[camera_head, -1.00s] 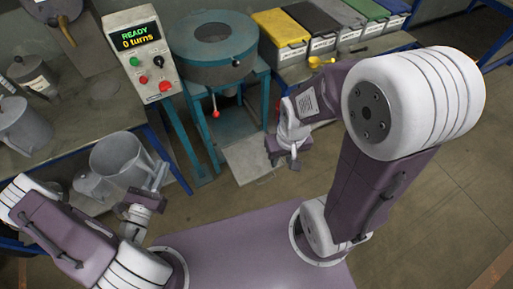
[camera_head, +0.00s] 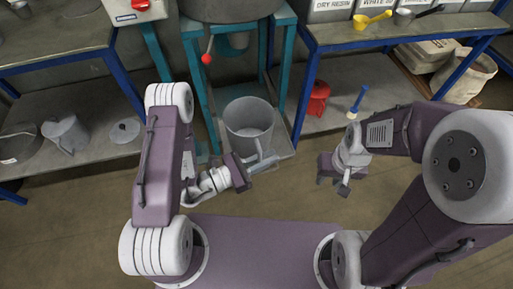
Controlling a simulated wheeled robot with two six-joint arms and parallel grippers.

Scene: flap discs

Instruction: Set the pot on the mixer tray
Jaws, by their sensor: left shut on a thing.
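The grey open-topped pot (camera_head: 248,122) is upright inside the teal mixer stand (camera_head: 197,85), at its lower front. My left gripper (camera_head: 262,165) is shut on the pot's handle at the pot's near side. The grey mixer tray (camera_head: 284,147) shows beside and below the pot. The pot is over the tray, but I cannot tell whether its base touches it. My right gripper (camera_head: 333,184) is open and empty, to the right of the stand and apart from the pot.
A red-knobbed lever (camera_head: 206,58) hangs above the pot, at its left. The shelf on the right holds a red item (camera_head: 318,98) and a blue tool (camera_head: 357,103). Floor in front is clear.

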